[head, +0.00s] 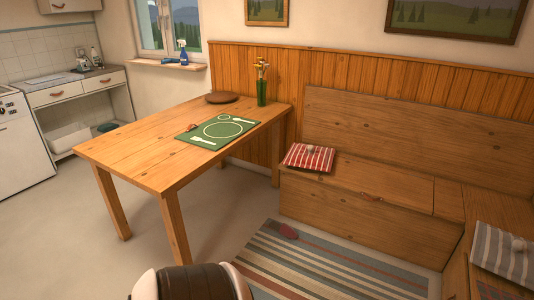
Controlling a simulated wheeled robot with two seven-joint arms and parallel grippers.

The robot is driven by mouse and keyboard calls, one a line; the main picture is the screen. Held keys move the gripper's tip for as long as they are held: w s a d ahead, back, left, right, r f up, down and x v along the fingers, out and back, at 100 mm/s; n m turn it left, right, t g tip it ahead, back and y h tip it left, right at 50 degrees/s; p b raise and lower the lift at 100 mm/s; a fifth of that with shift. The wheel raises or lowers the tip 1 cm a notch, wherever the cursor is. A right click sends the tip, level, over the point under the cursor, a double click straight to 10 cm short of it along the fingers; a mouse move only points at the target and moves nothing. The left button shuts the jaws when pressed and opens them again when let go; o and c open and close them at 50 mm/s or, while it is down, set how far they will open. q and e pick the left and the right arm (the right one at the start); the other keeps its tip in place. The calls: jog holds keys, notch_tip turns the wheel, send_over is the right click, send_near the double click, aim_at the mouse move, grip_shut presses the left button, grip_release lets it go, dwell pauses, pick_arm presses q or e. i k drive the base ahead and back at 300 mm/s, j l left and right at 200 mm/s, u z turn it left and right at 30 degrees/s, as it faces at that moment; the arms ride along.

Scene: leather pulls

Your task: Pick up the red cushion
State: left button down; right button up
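The red cushion (309,157) has red and white stripes. It lies on the left end of the wooden bench seat, close to the table. Nothing covers it. A small pale spot shows at its middle. Neither of my grippers shows in the head view, and nothing is seen touching the cushion.
The wooden table (158,177) stands left of the cushion, with a green placemat (219,146) and a green vase (262,92) on it. A grey striped cushion (503,252) lies at right.

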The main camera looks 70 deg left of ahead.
aim_at(319, 159)
jog(key=u, duration=1.9)
jog(key=i+l+u, duration=0.1)
jog(key=u, duration=0.3)
jog(key=i+l+u, duration=0.15)
jog(key=i+u, duration=0.25)
jog(key=i+l+u, duration=0.1)
jog(key=i+l, duration=0.15)
jog(key=i+l+u, duration=0.1)
jog(key=i+l, duration=0.15)
jog(key=l, duration=0.15)
jog(key=i+l+u, duration=0.1)
jog(key=i+l, duration=0.15)
jog(key=l, duration=0.15)
jog(key=i+l+u, duration=0.1)
jog(key=i+l, duration=0.15)
jog(key=i+l+u, duration=0.1)
jog(key=l, duration=0.4)
jog(key=i, duration=0.1)
